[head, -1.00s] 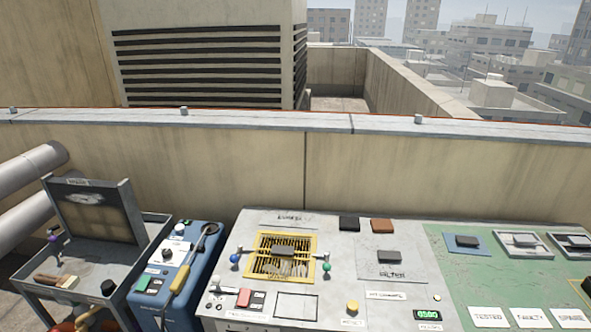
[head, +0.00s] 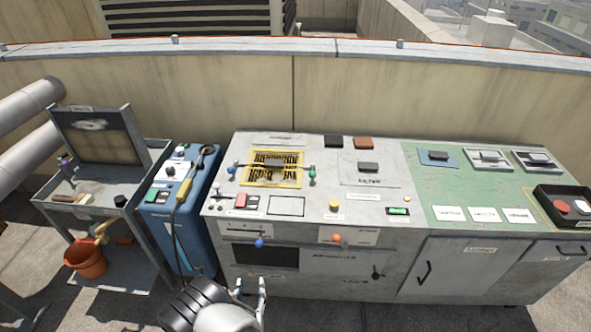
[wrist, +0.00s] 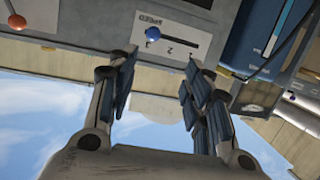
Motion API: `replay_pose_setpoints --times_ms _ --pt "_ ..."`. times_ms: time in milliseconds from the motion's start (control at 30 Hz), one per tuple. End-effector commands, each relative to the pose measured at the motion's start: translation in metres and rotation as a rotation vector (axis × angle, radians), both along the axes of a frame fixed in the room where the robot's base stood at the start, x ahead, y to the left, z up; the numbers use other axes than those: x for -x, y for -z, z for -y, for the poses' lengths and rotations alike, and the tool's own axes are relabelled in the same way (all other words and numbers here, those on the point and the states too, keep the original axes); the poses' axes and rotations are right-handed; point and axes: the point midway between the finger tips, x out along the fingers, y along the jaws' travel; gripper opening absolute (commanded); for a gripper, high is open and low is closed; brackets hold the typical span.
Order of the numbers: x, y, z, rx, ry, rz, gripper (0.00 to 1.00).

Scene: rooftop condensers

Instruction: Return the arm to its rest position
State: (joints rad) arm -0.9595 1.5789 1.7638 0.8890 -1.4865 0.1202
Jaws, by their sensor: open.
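My gripper (head: 250,289) shows at the bottom of the head view, in front of the grey cabinet (head: 222,209) and below its blue-knobbed slider. Its two fingers are apart with nothing between them. In the wrist view my gripper (wrist: 157,85) is also open and empty, with sky and a beige wall behind the fingers. The blue knob (wrist: 153,34) on the slider panel lies just beyond the fingertips, apart from them. My arm is folded low, and most of it is out of the picture.
The blue machine (head: 170,225) with a yellow-handled tool stands left of the cabinet. A grey cart (head: 120,187) holds an orange bucket (head: 86,260) on its lower shelf. The green worktop (head: 450,190) and a black box with buttons (head: 545,205) are at right. Floor in front is clear.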

Motion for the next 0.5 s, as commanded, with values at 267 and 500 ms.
replay_pose_setpoints --times_ms 267,500 --pt "-0.072 -0.085 -0.024 -0.156 0.035 -0.215 0.46" --pt "-0.106 -0.191 -0.011 -0.256 0.001 -0.405 0.46"
